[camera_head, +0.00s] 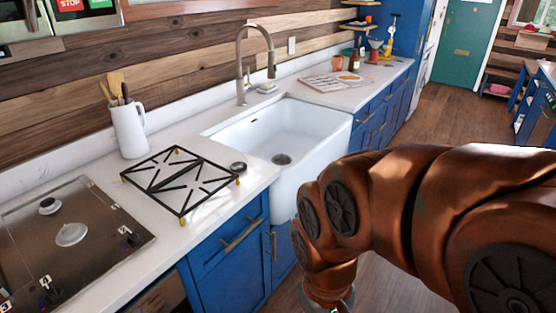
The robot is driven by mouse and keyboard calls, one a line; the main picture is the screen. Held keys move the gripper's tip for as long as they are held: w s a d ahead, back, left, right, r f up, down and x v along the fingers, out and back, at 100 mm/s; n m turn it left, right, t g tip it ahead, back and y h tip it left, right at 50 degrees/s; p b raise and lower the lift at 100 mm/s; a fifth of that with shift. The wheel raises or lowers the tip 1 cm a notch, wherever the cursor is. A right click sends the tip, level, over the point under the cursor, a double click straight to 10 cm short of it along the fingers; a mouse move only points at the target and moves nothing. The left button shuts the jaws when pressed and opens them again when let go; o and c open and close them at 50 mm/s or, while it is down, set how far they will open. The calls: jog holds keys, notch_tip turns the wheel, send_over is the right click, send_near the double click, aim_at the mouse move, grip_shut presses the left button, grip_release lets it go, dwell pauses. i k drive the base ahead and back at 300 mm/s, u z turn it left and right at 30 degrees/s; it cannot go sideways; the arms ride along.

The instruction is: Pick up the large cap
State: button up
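A round dark cap (238,167) lies flat on the white counter, between the grate and the sink's near left corner; it looks like the large cap. On the cooktop (115,222) at left, a smaller dark cap sits on a burner (48,205). A wider silver burner (71,234) beside it shows no dark cap. A black grate (180,180) with yellowish feet stands on the counter. Only a little of my gripper (340,304) shows at the bottom edge, below and right of the counter, away from the cap. Its fingers are cut off.
The white sink (285,140) with a tall faucet (252,60) is right of the cap. A white utensil jug (129,128) stands behind the grate. Blue cabinets (230,262) front the counter. Wood floor (455,115) is open at right.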

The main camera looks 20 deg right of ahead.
aim_at(238, 166)
jog(key=u, duration=0.6)
jog(key=i, duration=1.05)
jog(key=u, duration=0.3)
